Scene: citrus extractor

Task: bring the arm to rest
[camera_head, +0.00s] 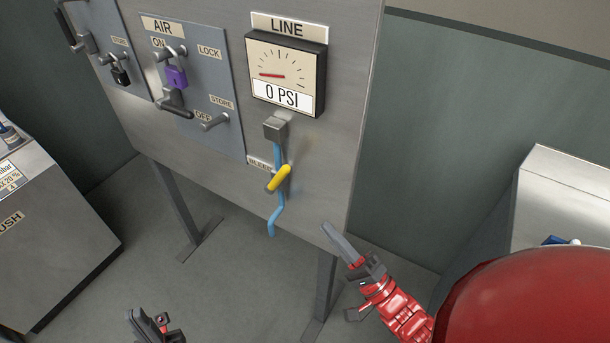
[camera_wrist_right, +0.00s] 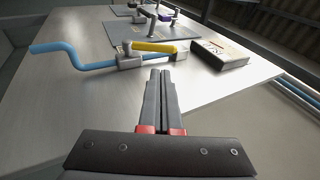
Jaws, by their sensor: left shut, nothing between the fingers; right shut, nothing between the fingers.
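My right gripper (camera_head: 338,240) is shut and empty, in front of the lower right edge of the grey panel (camera_head: 345,150). In the right wrist view its two fingers (camera_wrist_right: 161,80) lie together, pointing toward the yellow bleed lever (camera_wrist_right: 155,46). The fingers look apart from the lever. In the head view the yellow lever (camera_head: 279,178) sits on the blue line (camera_head: 276,215), left of the right gripper. My left gripper (camera_head: 145,325) is at the bottom edge, low over the floor and partly cut off; it is shut with nothing visible in it.
The LINE gauge (camera_head: 285,74) reads 0 PSI. A purple padlock (camera_head: 176,77) hangs at the AIR handle, and a black padlock (camera_head: 120,75) hangs further left. A grey machine (camera_head: 50,230) stands at left, a pale cabinet (camera_head: 565,200) at right.

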